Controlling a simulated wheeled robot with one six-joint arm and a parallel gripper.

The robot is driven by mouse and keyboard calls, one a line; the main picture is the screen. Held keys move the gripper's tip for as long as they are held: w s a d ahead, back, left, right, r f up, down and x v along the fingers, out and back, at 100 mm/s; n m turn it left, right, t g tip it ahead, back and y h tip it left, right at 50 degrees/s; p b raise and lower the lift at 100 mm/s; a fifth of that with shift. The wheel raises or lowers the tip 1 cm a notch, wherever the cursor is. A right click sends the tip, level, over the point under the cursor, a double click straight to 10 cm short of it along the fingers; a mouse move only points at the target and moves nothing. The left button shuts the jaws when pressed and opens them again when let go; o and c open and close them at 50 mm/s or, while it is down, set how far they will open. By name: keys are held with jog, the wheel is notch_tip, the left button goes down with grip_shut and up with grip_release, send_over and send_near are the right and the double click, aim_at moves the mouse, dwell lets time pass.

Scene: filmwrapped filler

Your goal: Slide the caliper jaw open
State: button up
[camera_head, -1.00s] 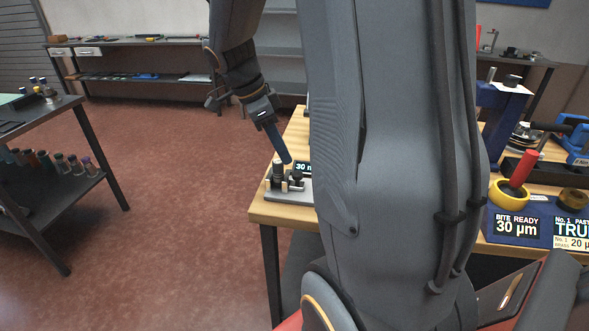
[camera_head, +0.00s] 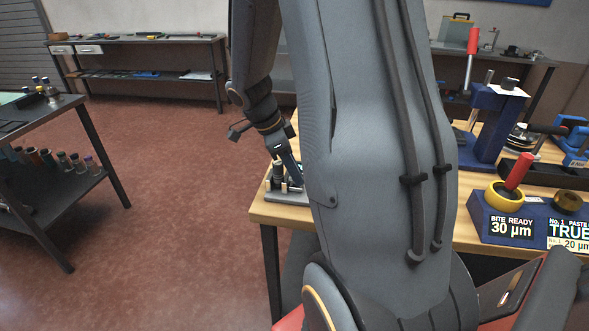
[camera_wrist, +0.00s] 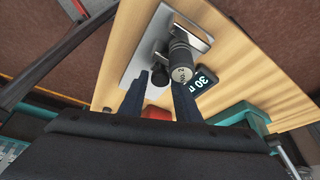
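A small measuring fixture (camera_head: 283,193) with upright posts on a grey base sits at the bench's left corner; I take it to be the caliper. In the wrist view its grey plate (camera_wrist: 150,60) carries a dark ribbed cylinder (camera_wrist: 181,62) with a pale marked end. My gripper (camera_wrist: 158,92) has its two dark fingers apart, with a dark round knob showing between the tips. I cannot tell if either finger touches it. In the head view my gripper (camera_head: 293,172) is low at the fixture, partly hidden by my arm. The movable jaw is not clearly distinguishable.
Further right on the bench (camera_head: 448,232) stand a blue press (camera_head: 492,125) and a blue block (camera_head: 500,226) with a yellow ring. Open floor lies left of the bench.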

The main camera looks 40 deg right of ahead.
jog(key=shift+c, duration=0.5)
grip_shut()
jog(key=s+d+b, duration=0.3)
jog(key=s, duration=0.1)
jog(key=shift+s+d, duration=0.15)
jog(key=shift+d, duration=0.25)
jog(key=shift+o, duration=0.5)
grip_release()
jog(key=b+v, duration=0.1)
jog(key=v, duration=0.7)
